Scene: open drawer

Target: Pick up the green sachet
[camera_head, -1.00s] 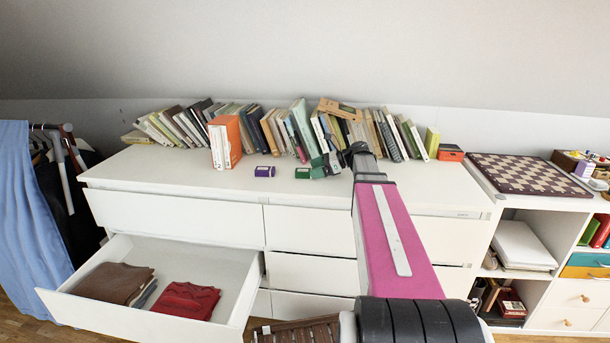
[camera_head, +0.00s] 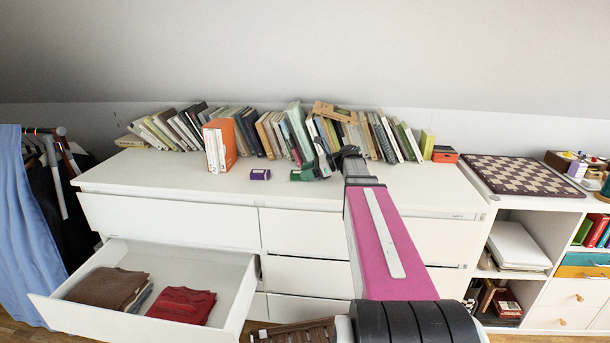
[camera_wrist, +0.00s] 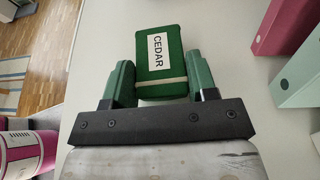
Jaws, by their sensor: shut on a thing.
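The green sachet (camera_wrist: 160,65) carries a white label reading CEDAR and shows between the two green fingers of my gripper (camera_wrist: 162,85) in the wrist view. My gripper is shut on it, with one finger at each side. In the head view my gripper (camera_head: 312,173) is over the white dresser top (camera_head: 230,190), and the green sachet (camera_head: 297,175) shows only in part beside the fingers. I cannot tell whether the sachet touches the dresser top.
A purple box (camera_head: 260,174) lies left of my gripper on the dresser. A row of books (camera_head: 270,133) stands behind, with an orange book (camera_head: 220,145) nearer. An open drawer (camera_head: 195,265) with folded clothes is at the lower left. A chessboard (camera_head: 520,172) is at the right.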

